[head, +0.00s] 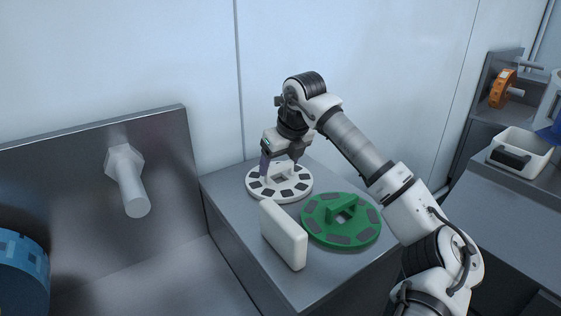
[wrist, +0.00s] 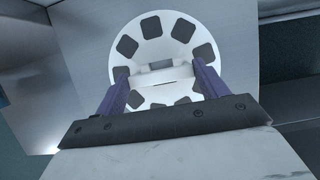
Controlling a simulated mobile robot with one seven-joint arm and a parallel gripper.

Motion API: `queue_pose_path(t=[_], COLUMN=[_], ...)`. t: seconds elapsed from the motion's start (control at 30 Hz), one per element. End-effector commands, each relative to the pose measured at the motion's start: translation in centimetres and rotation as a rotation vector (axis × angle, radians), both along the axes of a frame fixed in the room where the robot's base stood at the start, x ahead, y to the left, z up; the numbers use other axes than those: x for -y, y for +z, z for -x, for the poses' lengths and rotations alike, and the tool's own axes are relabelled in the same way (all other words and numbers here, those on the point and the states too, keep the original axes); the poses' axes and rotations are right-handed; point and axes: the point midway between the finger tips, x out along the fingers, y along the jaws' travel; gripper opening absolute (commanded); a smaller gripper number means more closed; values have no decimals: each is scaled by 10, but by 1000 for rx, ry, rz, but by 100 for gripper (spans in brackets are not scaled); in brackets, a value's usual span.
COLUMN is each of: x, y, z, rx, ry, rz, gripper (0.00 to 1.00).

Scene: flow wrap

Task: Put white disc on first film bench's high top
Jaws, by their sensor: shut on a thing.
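The white disc (head: 256,187) has dark grey pads around its face and a raised white handle across its middle. It is at the back of a grey metal bench top (head: 237,219), left of a green disc. My gripper (head: 279,168) is over it, pointing down, with its fingers on the handle. In the wrist view the white disc (wrist: 151,28) lies beyond the fingers, and my gripper (wrist: 163,76) is shut on its handle (wrist: 163,76). I cannot tell whether the disc touches the bench top or is slightly above it.
The green disc (head: 312,225) with grey pads lies to the right on the same top. A white upright block (head: 284,234) stands in front. A metal panel with a peg (head: 130,185) is at left, beside a blue roll (head: 22,272). A white bin (head: 532,151) is at far right.

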Motion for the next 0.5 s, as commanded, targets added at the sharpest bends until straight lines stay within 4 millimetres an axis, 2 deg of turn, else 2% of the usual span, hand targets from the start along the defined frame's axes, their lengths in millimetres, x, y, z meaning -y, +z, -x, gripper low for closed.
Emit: queue_pose_path(t=[0.17, 0.2, 0.37, 0.5], x=[0, 0, 0, 0], y=[-2, -3, -2, -2], z=[0, 0, 0, 0], rx=[1, -1, -1, -1], ry=[0, 0, 0, -1], rz=[0, 1, 1, 0], gripper=[26, 73, 94, 94])
